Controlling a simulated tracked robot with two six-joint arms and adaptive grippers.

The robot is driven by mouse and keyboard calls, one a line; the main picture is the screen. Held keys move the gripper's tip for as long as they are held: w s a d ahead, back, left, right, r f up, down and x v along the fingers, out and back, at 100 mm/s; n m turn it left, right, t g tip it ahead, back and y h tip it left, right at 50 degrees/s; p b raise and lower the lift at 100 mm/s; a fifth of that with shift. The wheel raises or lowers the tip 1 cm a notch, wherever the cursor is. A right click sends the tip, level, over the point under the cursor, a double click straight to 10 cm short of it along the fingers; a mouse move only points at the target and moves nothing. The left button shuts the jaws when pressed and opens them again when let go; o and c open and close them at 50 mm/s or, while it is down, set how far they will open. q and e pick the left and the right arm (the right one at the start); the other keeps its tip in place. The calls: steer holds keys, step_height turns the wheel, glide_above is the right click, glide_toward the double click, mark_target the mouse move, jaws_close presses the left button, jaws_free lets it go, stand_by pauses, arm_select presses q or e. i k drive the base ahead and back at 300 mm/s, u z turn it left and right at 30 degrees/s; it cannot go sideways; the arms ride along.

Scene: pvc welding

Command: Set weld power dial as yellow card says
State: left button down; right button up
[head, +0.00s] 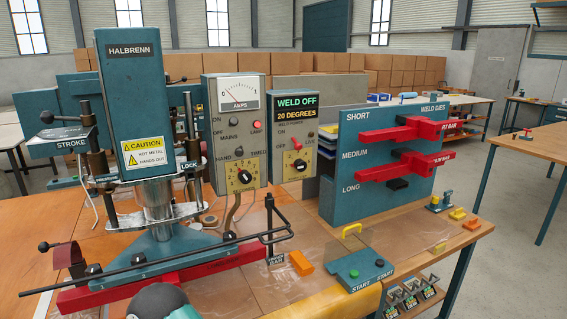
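The grey control box (235,130) of the press has an AMPS meter on top, small switches and lamps, and a black dial knob on a yellow scale (243,177) at its lower part. A second box (296,130) to its right shows "WELD OFF" and "20 DEGREES" and has another black knob on a yellow scale (297,163). The exact pointer settings are too small to read. A yellow-and-white caution label (143,151) is on the press; I see no other card with a readable power setting.
The blue-green HALBRENN press (135,90) stands at left, with a long black bar and red base in front. A weld dies board (385,160) with red bars stands at right. A start-button box (358,270) and orange block (301,263) lie on the bench.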

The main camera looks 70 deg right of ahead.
mark_target(300, 165)
steer(key=z, duration=0.3)
steer(key=k, duration=1.45)
steer(key=z, duration=0.85)
steer(key=i, duration=1.05)
steer(key=u, duration=0.05)
